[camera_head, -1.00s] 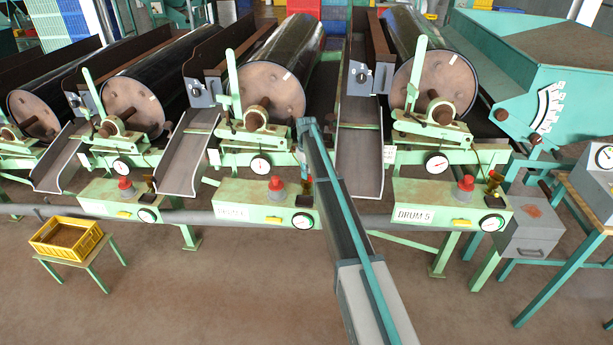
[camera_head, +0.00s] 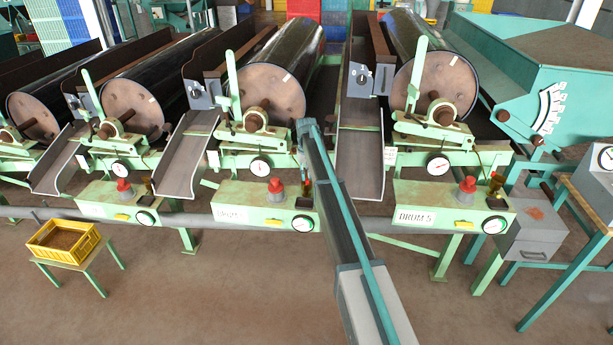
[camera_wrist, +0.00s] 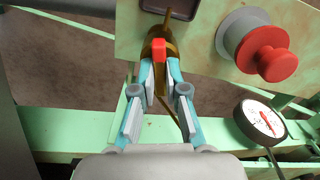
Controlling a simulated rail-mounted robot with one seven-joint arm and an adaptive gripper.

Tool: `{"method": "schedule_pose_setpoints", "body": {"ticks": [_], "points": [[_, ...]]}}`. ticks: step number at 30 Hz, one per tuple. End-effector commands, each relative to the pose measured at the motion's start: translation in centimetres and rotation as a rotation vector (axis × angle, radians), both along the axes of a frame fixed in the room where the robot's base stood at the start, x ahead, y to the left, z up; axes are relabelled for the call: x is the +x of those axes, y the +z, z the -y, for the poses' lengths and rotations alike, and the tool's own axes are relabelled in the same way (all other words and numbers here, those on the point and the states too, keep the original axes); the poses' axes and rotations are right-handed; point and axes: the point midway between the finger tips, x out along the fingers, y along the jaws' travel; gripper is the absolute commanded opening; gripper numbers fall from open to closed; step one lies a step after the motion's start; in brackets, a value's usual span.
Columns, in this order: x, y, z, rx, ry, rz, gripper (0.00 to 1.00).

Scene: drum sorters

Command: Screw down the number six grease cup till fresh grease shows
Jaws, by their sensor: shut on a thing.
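In the wrist view, my gripper (camera_wrist: 158,75) is shut on a brass grease cup (camera_wrist: 170,46) at the edge of a pale green control box (camera_wrist: 200,40). A small red piece (camera_wrist: 158,50) shows between the fingertips, in front of the brass. The cup's lower part is partly hidden, and I cannot see any grease at it. In the head view, my arm comes down over the right end of the middle drum's box (camera_head: 255,205). It hides most of the gripper there. That box's label (camera_head: 230,217) reads "DRUM", but its number is not legible.
A red mushroom button (camera_wrist: 268,58) and a dial gauge (camera_wrist: 260,120) are close to my gripper. The box to the right is labelled DRUM 5 (camera_head: 413,217) and has its own brass cup (camera_head: 495,184). A grey pipe (camera_head: 170,218) runs along the front. A yellow crate (camera_head: 63,242) stands front left.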

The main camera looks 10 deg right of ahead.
Motion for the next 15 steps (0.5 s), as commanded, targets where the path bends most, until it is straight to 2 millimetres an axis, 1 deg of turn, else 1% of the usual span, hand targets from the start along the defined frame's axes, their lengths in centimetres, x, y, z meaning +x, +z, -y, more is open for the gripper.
{"method": "schedule_pose_setpoints", "body": {"ticks": [13, 14, 15], "points": [[0.08, 0.10, 0.00, 0.000, -0.011, 0.002, 0.00], [0.08, 0.10, 0.00, 0.000, -0.011, 0.002, 0.16], [0.08, 0.09, 0.00, 0.000, -0.011, 0.002, 0.22]]}}
